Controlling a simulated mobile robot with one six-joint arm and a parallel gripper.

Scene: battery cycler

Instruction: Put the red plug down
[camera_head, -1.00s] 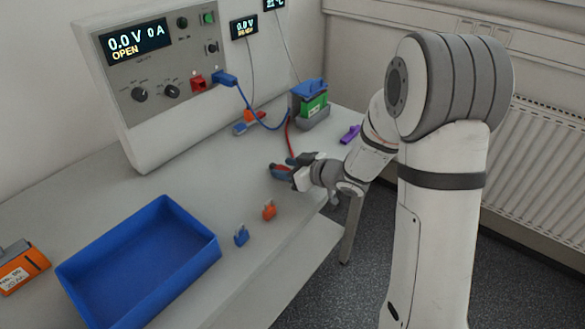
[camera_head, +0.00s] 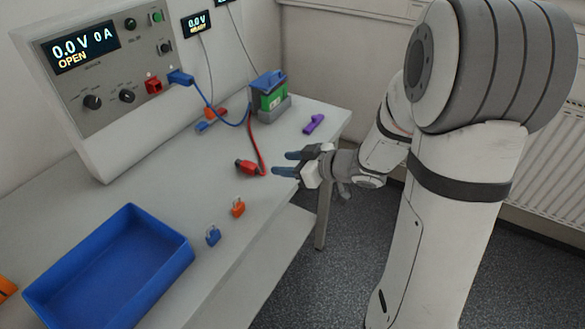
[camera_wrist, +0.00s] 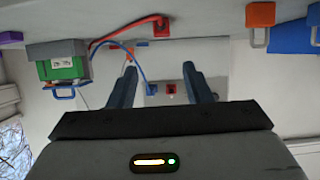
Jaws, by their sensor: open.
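The red plug (camera_head: 247,167) lies on the table top, with its red lead running back toward the green battery (camera_head: 269,94). My gripper (camera_head: 281,163) is open and empty, to the right of the plug, with a gap between its fingertips and the plug. In the wrist view, which looks upside down, the red plug (camera_wrist: 162,26) shows at the top, beyond and apart from the fingers (camera_wrist: 159,65). The red socket (camera_head: 153,86) on the cycler panel is empty. A blue plug (camera_head: 181,77) sits beside it on the panel.
A blue lead runs from the panel toward the battery holder. Orange (camera_head: 238,207) and blue (camera_head: 213,236) padlocks stand near the table's front edge, beside the blue tray (camera_head: 60,278). A purple piece (camera_head: 314,124) lies at the right end. The table around the red plug is mostly clear.

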